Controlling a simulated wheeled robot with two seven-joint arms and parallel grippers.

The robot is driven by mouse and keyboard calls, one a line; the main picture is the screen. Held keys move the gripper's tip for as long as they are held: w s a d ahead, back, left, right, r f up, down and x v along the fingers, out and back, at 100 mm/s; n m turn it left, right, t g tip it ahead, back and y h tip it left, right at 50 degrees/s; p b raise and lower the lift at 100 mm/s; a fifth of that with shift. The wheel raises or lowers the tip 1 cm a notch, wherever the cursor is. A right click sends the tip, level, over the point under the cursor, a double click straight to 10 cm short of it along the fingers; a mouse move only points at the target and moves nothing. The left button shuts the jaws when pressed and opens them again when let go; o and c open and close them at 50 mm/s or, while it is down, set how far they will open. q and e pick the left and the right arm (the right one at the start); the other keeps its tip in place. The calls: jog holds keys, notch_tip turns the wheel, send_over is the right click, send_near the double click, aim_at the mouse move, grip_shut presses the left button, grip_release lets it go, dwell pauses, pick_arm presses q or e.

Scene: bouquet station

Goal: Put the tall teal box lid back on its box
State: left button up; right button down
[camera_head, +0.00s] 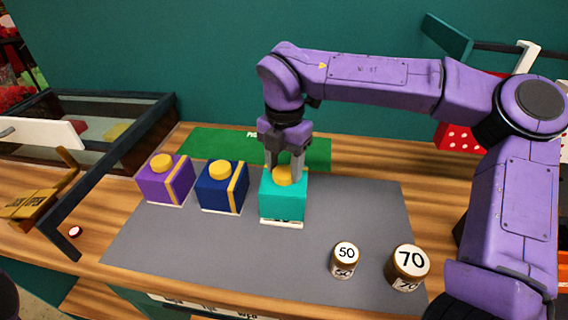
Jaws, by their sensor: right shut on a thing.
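The teal box (283,204) stands upright on the grey mat, right of the other two boxes, with a pale strip along its foot. A round yellow knob (283,177) tops it. My right gripper (284,168) comes down from above and is shut on the yellow knob, its fingers partly covering it. The teal lid and box look like one block from here; I cannot make out a seam or tell whether the lid is fully seated. My left gripper is not in view.
A blue box (220,187) and a purple box (164,180) stand to the left, each with a yellow knob. Weights marked 50 (344,261) and 70 (408,267) stand front right. A green mat (205,143) lies behind. The grey mat (215,255) is clear at front left.

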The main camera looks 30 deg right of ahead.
jog(key=shift+f, duration=0.2)
jog(key=shift+c, duration=1.9)
grip_release()
jog(key=shift+r+p, duration=3)
jog(key=shift+r, duration=1.1)
jog(key=shift+f, duration=0.1)
